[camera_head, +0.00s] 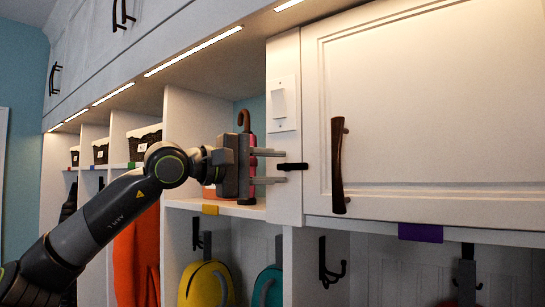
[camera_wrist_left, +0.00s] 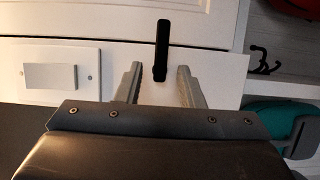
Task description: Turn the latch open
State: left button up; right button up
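The latch (camera_head: 293,166) is a short black bar. My left gripper (camera_head: 284,167) is open, with one finger above the latch and one below. It also shows in the left wrist view (camera_wrist_left: 160,68), with gaps on both sides of the latch and no clear contact. My right gripper is not in view.
A white switch plate (camera_head: 283,103) is above the latch. A dark door handle (camera_head: 339,165) is to the right. Open cubbies with baskets (camera_head: 144,140) are behind my left arm. A yellow bag (camera_head: 206,285) and hooks (camera_head: 330,264) hang below.

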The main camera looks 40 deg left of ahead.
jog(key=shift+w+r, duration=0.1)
pick_arm(q)
grip_shut()
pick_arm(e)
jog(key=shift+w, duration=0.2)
